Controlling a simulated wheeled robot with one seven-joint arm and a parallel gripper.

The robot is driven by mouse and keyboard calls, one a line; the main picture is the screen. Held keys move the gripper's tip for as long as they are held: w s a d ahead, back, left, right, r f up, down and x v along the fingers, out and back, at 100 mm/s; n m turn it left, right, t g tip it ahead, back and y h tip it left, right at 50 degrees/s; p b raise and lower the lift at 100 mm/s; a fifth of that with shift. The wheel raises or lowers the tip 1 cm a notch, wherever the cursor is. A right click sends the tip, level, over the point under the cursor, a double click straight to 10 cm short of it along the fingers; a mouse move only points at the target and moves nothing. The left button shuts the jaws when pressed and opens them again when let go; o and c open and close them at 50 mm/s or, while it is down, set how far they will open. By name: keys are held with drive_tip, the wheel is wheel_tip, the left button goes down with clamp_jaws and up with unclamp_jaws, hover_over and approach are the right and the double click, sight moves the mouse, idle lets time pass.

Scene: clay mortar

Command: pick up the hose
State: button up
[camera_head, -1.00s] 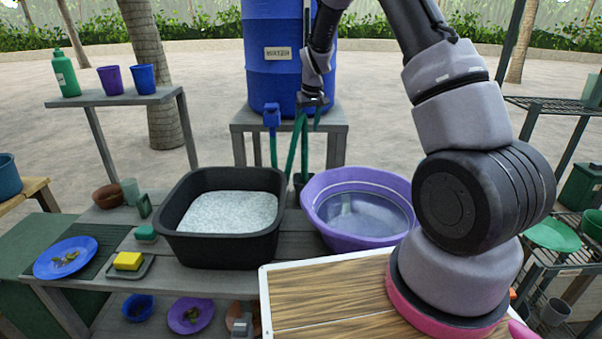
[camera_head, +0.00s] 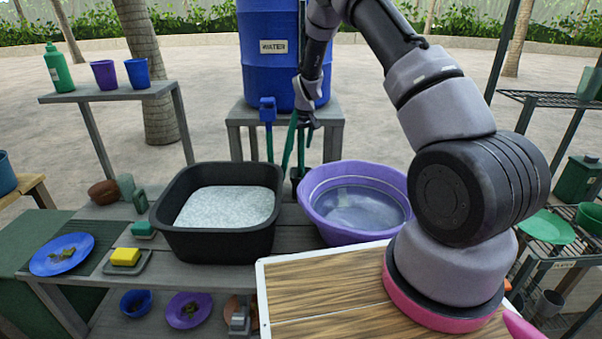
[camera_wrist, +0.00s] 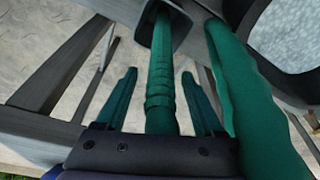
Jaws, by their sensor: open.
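The green hose (camera_head: 288,148) hangs in front of the blue water barrel, looping from a blue tap (camera_head: 267,108) down to a dark holder at the back of the counter. In the wrist view, one ribbed length of the hose (camera_wrist: 160,85) runs between the two fingers of my gripper (camera_wrist: 159,73) and its end sits in the dark square holder (camera_wrist: 168,22). Another length of hose passes outside the right finger. My gripper (camera_head: 303,132) points down, its fingers apart on either side of the hose. I see gaps between the fingers and the hose.
The blue barrel (camera_head: 268,65) stands on a grey wooden stand (camera_head: 240,115) behind the hose. A black basin (camera_head: 215,245) of pale grains and a purple water bowl (camera_head: 320,218) flank the holder in front. A wooden board (camera_head: 320,290) lies at the front.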

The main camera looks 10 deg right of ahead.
clamp_jaws()
drive_tip(key=shift+r, duration=0.1)
wheel_tip(320, 180, up, 20)
idle(0.9)
